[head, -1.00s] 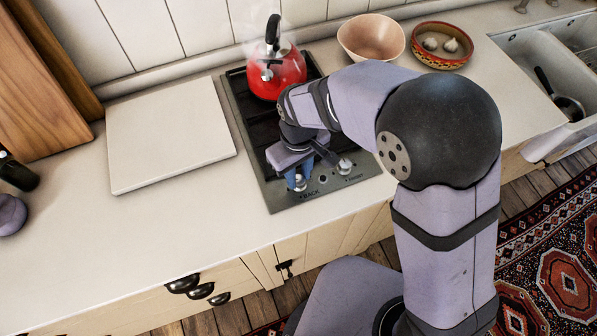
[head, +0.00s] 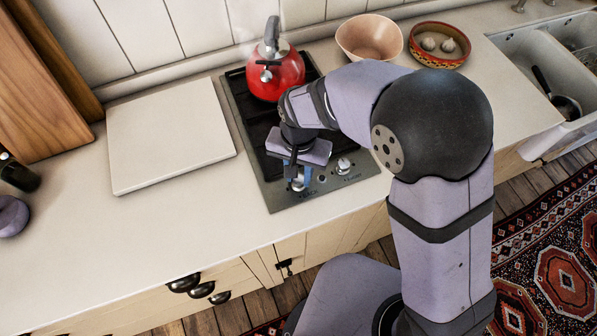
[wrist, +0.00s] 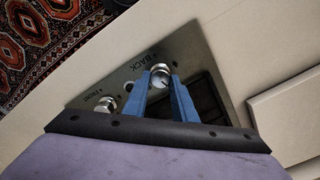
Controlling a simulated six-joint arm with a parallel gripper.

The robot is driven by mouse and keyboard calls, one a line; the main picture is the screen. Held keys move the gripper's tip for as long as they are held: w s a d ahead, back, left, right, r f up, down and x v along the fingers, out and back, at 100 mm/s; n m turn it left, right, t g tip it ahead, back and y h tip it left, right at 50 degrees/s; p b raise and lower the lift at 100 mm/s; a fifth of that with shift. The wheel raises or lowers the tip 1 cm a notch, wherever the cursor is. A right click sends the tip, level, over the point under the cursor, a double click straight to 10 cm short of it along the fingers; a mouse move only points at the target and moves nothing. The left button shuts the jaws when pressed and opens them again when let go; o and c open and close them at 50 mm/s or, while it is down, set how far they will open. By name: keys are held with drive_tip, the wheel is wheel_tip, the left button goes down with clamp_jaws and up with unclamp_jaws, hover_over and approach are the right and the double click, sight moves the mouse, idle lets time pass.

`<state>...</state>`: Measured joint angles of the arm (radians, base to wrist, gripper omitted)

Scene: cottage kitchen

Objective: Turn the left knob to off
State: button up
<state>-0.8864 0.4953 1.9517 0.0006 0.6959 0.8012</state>
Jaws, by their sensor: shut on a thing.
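The left knob (head: 298,186), a small silver knob by the BACK label, sits at the left of the hob's front panel. My gripper (head: 297,175) is over it with its blue fingers pointing down. In the wrist view the fingertips (wrist: 161,76) are on either side of the left knob (wrist: 160,69), shut on it. The fingers partly hide the knob, and I cannot read its setting clearly. The right knob (head: 343,165), by the FRONT label, stands apart from my gripper; it also shows in the wrist view (wrist: 105,104).
A red kettle (head: 276,78) with faint steam stands on the back of the dark hob (head: 236,92). A pale board (head: 168,132) lies to the left. A pink bowl (head: 370,38) and a patterned bowl (head: 440,62) stand behind right, near the sink (head: 520,72).

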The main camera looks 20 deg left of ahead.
drive_tip(key=shift+w+r+m, duration=0.1)
drive_tip(key=shift+m, duration=1.4)
drive_tip(key=o, duration=1)
drive_tip(key=shift+o, duration=0.2)
drive_tip(key=shift+r+b, duration=0.9)
drive_tip(key=shift+r, duration=2.75)
